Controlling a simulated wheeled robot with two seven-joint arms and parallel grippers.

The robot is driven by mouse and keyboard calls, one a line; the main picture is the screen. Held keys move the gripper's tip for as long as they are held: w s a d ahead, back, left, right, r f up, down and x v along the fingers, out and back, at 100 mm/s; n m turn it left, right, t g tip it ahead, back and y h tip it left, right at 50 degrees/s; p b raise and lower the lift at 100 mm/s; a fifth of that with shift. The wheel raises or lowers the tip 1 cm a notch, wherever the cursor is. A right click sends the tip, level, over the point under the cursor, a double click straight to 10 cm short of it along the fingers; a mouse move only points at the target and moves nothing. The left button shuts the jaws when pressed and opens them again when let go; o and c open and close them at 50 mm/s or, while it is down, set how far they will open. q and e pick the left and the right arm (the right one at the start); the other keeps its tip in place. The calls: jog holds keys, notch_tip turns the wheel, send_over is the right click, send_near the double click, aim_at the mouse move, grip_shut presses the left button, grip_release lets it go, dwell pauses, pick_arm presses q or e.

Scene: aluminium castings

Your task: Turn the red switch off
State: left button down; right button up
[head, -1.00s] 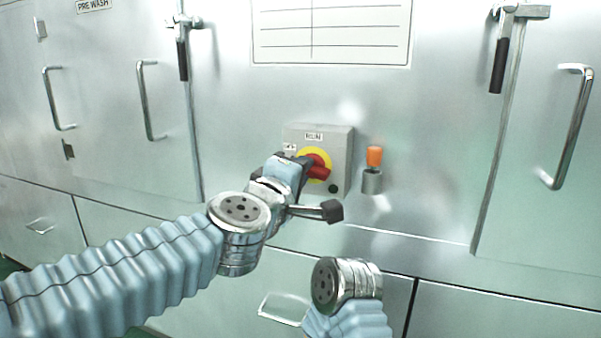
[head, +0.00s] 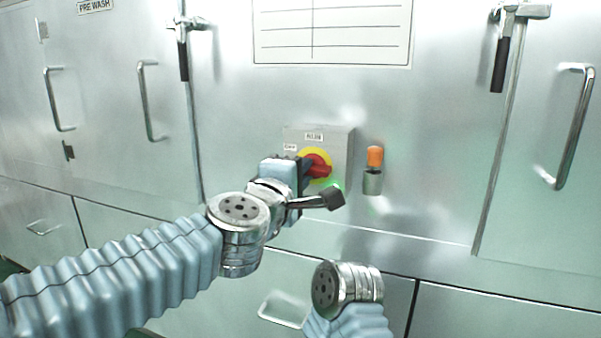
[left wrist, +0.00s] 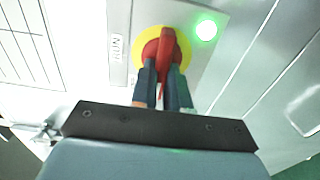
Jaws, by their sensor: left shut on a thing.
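The red switch (head: 319,166) is a rotary handle on a yellow disc, on the front of a grey box (head: 341,150) fixed to the steel wall. My left gripper (head: 307,171) comes from the left and is at the switch, partly covering the disc. In the left wrist view, the red switch (left wrist: 166,43) runs down between the two dark fingers of my left gripper (left wrist: 163,76), which are shut on it. A green lamp (left wrist: 205,30) on the box is lit beside the disc. My right gripper is not in view; only part of my right arm shows.
An orange lamp (head: 375,156) on a metal holder (head: 372,183) sticks out right of the box. Door handles (head: 574,125) and latches (head: 503,55) project from the wall. A white chart (head: 332,32) hangs above the box.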

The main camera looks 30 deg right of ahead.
pick_arm(q)
jog(key=c, duration=1.1)
grip_release()
jog(key=b+v, duration=0.1)
jog(key=v, duration=1.2)
jog(key=shift+s+a+b, duration=0.25)
jog(key=shift+b, duration=0.1)
jog(key=shift+w, duration=0.1)
